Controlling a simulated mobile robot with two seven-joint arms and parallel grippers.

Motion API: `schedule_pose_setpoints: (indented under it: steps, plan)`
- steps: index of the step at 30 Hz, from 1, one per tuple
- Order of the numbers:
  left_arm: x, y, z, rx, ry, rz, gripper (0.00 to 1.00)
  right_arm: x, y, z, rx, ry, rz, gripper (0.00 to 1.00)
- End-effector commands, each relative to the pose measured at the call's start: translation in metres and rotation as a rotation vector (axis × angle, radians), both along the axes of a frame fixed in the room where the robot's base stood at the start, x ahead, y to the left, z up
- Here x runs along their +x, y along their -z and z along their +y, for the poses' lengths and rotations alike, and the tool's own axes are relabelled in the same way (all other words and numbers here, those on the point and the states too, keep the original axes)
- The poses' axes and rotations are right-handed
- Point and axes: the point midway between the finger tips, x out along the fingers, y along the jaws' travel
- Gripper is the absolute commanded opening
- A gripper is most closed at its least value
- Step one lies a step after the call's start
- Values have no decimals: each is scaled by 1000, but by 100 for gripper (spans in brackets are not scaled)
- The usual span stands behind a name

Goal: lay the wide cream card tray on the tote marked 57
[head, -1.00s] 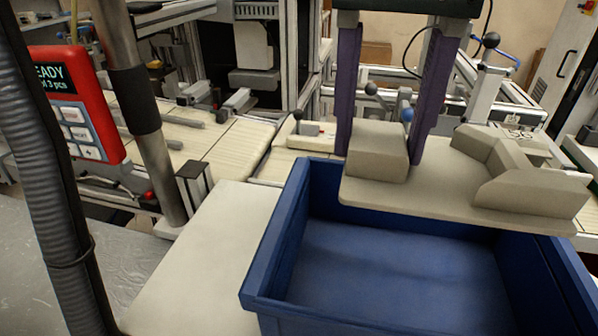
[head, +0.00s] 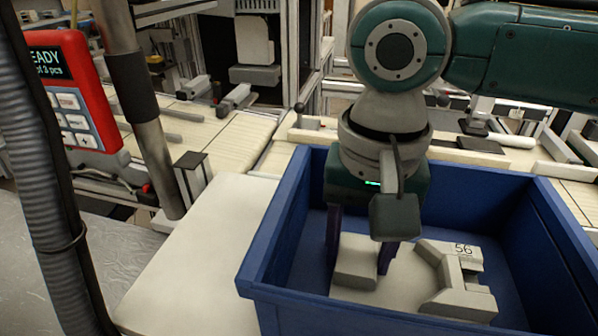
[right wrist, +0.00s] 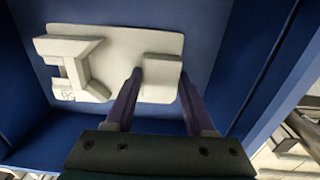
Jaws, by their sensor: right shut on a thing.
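A wide cream tray (head: 400,292), a flat plate with raised blocks and the number 56 on it, is within the blue tote (head: 300,225) in the head view. My right gripper (head: 360,252) points down into the tote, its purple fingers shut on the tray's plain block. The right wrist view shows the fingers (right wrist: 161,74) on either side of that block, with the tray (right wrist: 115,50) beneath. I cannot tell whether the tray touches the tote floor. No number shows on the tote. My left gripper is not in view.
A pale flat surface (head: 195,255) lies left of the tote. A red handheld panel (head: 75,105) hangs on the left, by a metal post (head: 150,130). Cream slatted conveyors (head: 225,135) and machine frames stand behind. The tote walls closely surround the gripper.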

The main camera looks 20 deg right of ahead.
Motion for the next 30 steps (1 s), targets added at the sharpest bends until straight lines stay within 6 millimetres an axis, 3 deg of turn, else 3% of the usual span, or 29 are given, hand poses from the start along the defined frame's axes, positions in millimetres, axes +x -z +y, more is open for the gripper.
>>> schedule_pose_setpoints:
  steps: [7, 8, 15, 24, 30]
  plan:
    - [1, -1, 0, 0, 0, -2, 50, 0, 2, 0, 1, 1, 1, 0]
    - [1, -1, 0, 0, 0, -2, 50, 0, 2, 0, 0, 1, 0, 57]
    - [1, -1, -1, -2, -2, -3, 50, 0, 2, 0, 0, 1, 0, 84]
    - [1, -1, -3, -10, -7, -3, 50, 0, -1, 0, -1, 0, -1, 84]
    - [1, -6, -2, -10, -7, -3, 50, 1, -32, 0, 2, 0, -3, 84]
